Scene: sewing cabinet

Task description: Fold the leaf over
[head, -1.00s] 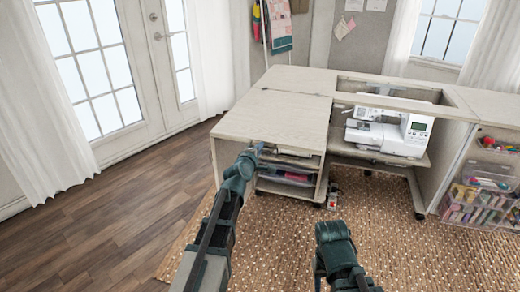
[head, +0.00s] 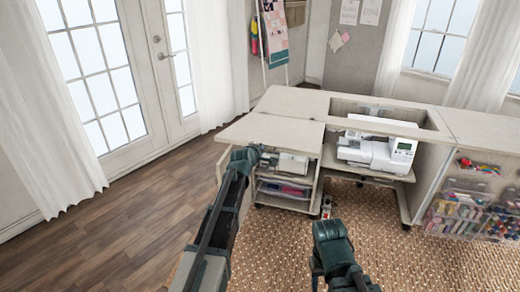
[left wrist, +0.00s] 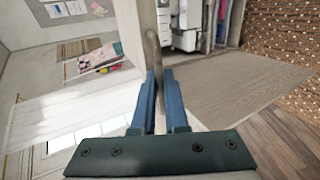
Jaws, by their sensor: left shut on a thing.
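The leaf (head: 268,131) is the pale grey wood board at the front left of the cabinet top. In the head view it looks tilted, with its front edge raised off the drawer unit below and its back edge along the fixed top (head: 292,102). My left gripper (head: 258,153) is shut on the leaf's front edge. In the left wrist view its blue fingers (left wrist: 160,95) straddle a thin board edge (left wrist: 151,45). My right arm shows low in the head view; its fingertips are out of sight.
The white sewing machine (head: 378,150) sits in the cabinet opening. The drawer unit (head: 285,187) stands under the leaf. Clear bins (head: 465,215) hang at the right. A woven rug (head: 420,262) and open wood floor (head: 120,225) lie in front and left.

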